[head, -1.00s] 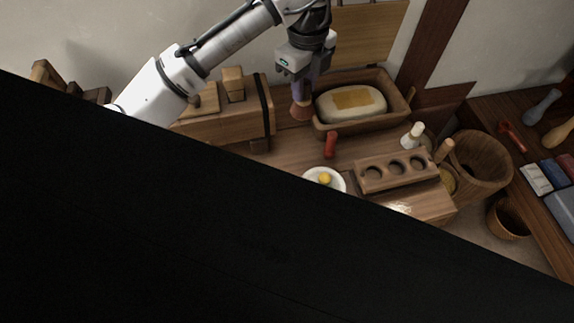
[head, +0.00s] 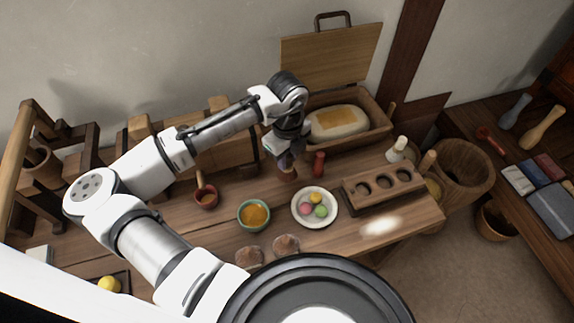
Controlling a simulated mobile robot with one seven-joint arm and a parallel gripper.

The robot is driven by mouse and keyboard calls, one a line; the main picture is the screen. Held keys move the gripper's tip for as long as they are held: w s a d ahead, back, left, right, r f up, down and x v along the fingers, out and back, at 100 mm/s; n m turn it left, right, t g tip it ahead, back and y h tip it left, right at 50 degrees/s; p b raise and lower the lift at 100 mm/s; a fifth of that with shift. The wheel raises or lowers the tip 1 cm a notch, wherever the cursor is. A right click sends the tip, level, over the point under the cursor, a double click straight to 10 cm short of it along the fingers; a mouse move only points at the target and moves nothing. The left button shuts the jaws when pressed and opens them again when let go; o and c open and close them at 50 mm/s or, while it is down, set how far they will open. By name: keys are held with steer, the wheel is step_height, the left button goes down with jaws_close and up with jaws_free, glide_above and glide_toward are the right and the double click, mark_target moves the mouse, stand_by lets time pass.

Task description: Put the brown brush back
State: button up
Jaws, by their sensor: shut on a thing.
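My gripper (head: 285,158) is shut on a brown brush (head: 287,174). Only the brush's brown lower end shows below the jaws; the rest is hidden by the gripper. It is over the bench, left of a small upright red cylinder (head: 319,164) and in front of the wooden trough. I cannot tell whether the brush touches the bench top. A wooden block with three round holes (head: 348,195) stands to the right on the bench, and its holes look empty.
Behind is the trough (head: 355,141) with a pale loaf-like block. A white-topped bottle (head: 397,150) and bucket (head: 465,172) are right.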

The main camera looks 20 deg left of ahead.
steer(key=shift+f, duration=2.45)
steer(key=shift+f, duration=0.1)
steer(key=shift+f, duration=0.15)
steer(key=o, duration=0.9)
step_height(320, 180, up, 13)
steer(key=shift+f+b, duration=0.2)
steer(key=shift+b, duration=0.65)
